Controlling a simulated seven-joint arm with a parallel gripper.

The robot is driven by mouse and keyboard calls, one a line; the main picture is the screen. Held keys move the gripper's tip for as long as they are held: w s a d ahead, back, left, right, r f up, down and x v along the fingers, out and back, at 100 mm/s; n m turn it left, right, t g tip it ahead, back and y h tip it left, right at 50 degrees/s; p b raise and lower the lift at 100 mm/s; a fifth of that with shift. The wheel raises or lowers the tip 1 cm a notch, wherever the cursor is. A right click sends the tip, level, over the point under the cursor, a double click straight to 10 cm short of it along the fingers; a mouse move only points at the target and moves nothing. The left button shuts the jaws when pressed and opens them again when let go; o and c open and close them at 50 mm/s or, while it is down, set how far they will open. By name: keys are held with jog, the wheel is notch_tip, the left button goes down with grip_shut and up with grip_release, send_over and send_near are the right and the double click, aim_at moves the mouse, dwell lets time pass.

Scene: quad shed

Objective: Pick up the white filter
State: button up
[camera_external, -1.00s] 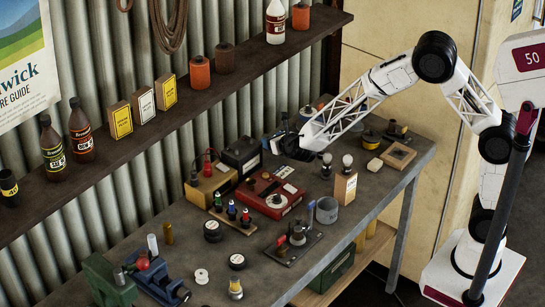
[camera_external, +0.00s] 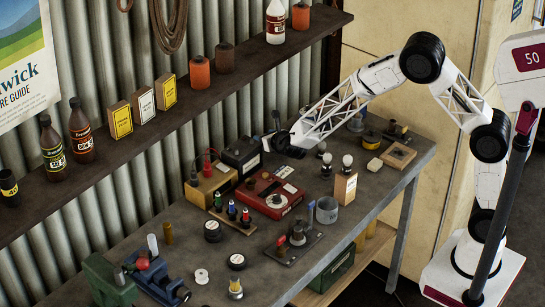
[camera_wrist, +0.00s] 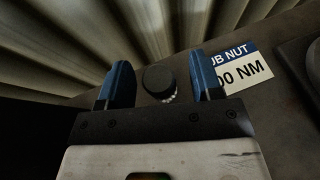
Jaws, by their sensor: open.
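No thing is clearly marked as the white filter. A small white spool-shaped piece (camera_external: 201,276) stands near the front of the bench, and a white cylinder (camera_external: 152,245) stands by the blue vise; I cannot tell if either is the filter. My gripper (camera_external: 280,143) is at the back of the bench, far from both, beyond the red box. In the wrist view my gripper's blue fingers (camera_wrist: 161,80) are apart. A dark round-capped piece (camera_wrist: 160,80) with a pale beaded edge shows between them, apart from both; its lower part is hidden by the gripper body.
A card reading "NM" (camera_wrist: 235,72) lies right of the fingers. The corrugated wall (camera_external: 110,200) is close behind. A red box (camera_external: 268,195), a black box (camera_external: 240,155) and bulb-like pieces (camera_external: 347,161) crowd the bench. A dark shelf (camera_external: 200,125) runs along the wall.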

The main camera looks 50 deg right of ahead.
jog(key=shift+c, duration=0.2)
jog(key=c, duration=0.9)
jog(key=shift+r, duration=0.15)
jog(key=shift+c, duration=0.2)
jog(key=shift+s+d+r, duration=0.1)
jog(key=shift+s+r, duration=0.1)
jog(key=shift+r, duration=0.15)
notch_tip(320, 180, up, 10)
jog(key=shift+r, duration=0.1)
jog(key=shift+s+d+r, duration=0.1)
jog(key=shift+s+r, duration=0.1)
jog(key=shift+s, duration=0.05)
jog(key=s+d, duration=0.2)
jog(key=s, duration=0.4)
jog(key=s+d, duration=0.3)
jog(key=s, duration=0.2)
jog(key=s+d, duration=0.2)
jog(key=s, duration=0.4)
jog(key=shift+s+d, duration=0.15)
jog(key=shift+s, duration=0.15)
